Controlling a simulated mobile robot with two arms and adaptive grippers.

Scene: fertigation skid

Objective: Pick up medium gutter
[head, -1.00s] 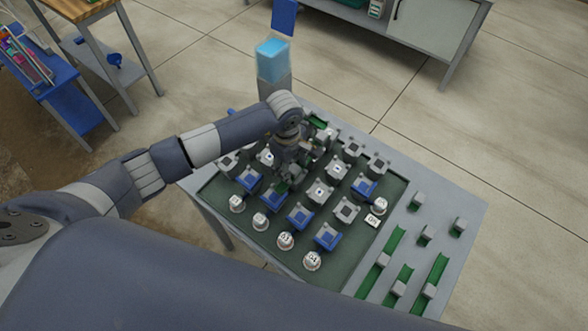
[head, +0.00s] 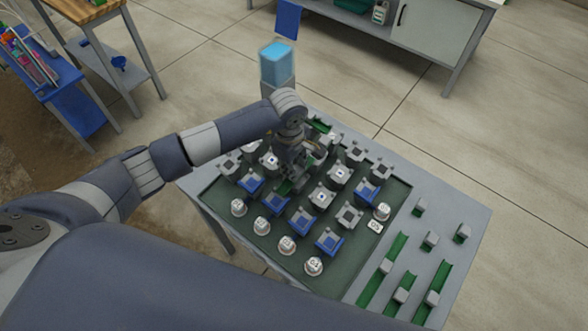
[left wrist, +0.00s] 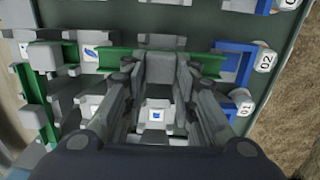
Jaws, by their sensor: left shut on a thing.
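My left gripper (head: 292,172) is low over the dark green board on the table. In the left wrist view, its fingers (left wrist: 160,75) are closed on the grey block of a green gutter (left wrist: 205,62). The gutter runs crosswise between grey and blue holders, and the fingers hide its middle. One piece of it shows beside the gripper in the head view (head: 287,188). I cannot tell from its visible length whether it is the medium one. Several other green gutters with grey blocks lie on the table's right part, such as a long one (head: 442,273). My right gripper is not in view.
Several grey and blue holders (head: 329,241) stand close together on the board (head: 377,228). White numbered caps (head: 287,245) line its front edge. Another green gutter stretch (head: 319,125) lies at the back. A blue-topped container (head: 277,62) stands behind the table.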

